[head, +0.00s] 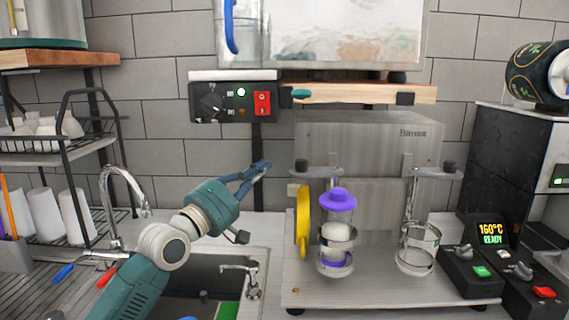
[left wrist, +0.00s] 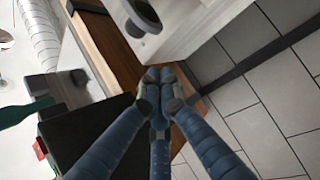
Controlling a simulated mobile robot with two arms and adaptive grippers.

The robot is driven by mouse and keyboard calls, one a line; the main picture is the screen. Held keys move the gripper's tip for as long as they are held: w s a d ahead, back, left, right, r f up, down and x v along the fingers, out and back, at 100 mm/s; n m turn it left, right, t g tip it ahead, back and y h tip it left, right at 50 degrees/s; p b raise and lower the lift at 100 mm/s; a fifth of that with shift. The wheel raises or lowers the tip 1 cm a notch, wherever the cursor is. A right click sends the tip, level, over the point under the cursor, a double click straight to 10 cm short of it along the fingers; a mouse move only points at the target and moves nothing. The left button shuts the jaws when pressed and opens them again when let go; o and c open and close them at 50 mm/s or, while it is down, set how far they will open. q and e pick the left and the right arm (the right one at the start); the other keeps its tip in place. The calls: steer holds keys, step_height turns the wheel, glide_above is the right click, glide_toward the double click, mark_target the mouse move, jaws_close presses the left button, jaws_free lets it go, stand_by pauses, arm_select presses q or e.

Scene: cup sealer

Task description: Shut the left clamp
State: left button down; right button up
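The cup sealer (head: 368,148) is a grey metal machine with two stations. The left clamp (head: 316,171) is a flat grey arm with a black knob above the left station. Below it stands a cup (head: 337,240) with a purple lid in a ring holder. The right clamp (head: 432,172) is a similar arm above the right holder, which looks empty. My left gripper (head: 266,166) is left of the left clamp, apart from it, at about knob height. In the left wrist view its blue fingertips (left wrist: 160,76) meet, with nothing seen between them. My right gripper does not show.
A yellow handle (head: 303,220) stands just left of the purple-lidded cup. A control box (head: 235,101) with a red switch hangs above my left gripper, beside a wooden shelf (head: 362,94). A sink tap (head: 112,205) and a dish rack (head: 62,150) are at left.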

mark_target(316, 168)
arm_select(q)
steer(key=w+d+p, duration=0.4)
steer(key=d+p, duration=0.1)
steer(key=d, duration=0.1)
steer(key=shift+w+d+r, duration=0.2)
steer(key=shift+d+r, duration=0.05)
steer(key=shift+r, duration=0.2)
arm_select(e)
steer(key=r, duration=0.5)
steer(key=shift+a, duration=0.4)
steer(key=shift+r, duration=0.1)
